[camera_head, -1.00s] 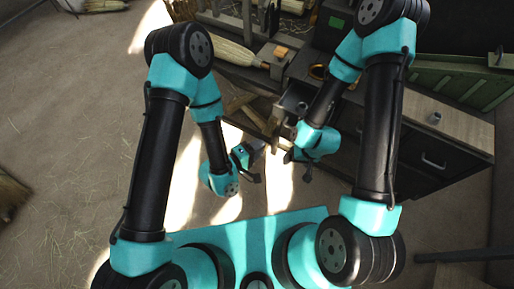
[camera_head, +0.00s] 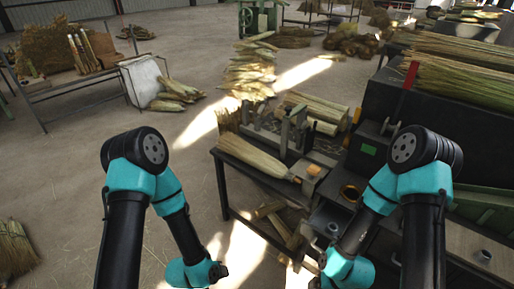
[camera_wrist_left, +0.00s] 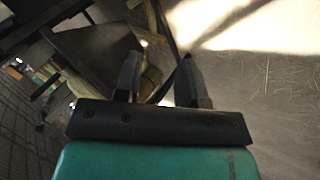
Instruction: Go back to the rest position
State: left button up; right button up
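In the head view my left arm comes in from the left and folds down at the elbow. Its teal wrist is at the bottom edge and most of the left gripper is cut off. The left wrist view shows the left gripper (camera_wrist_left: 160,78) with two dark fingers apart and nothing held between them. My right arm is folded at the right, its teal wrist cut by the bottom edge. The right gripper's fingers are out of the head view.
A dark workbench (camera_head: 226,187) with a straw broom (camera_head: 252,157) stands in front of my arms. Straw bundles (camera_head: 462,88) are stacked at right. The concrete floor (camera_head: 60,195) at left is mostly open.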

pick_arm(q)
jog(key=s+a+m+g+y, duration=0.1)
jog(key=s+a+g, duration=0.2)
jog(key=a, duration=0.6)
jog(key=s, duration=0.2)
jog(key=shift+s+f+g+y, duration=0.2)
jog(key=shift+s+g+y, duration=0.1)
jog(key=shift+y, duration=0.1)
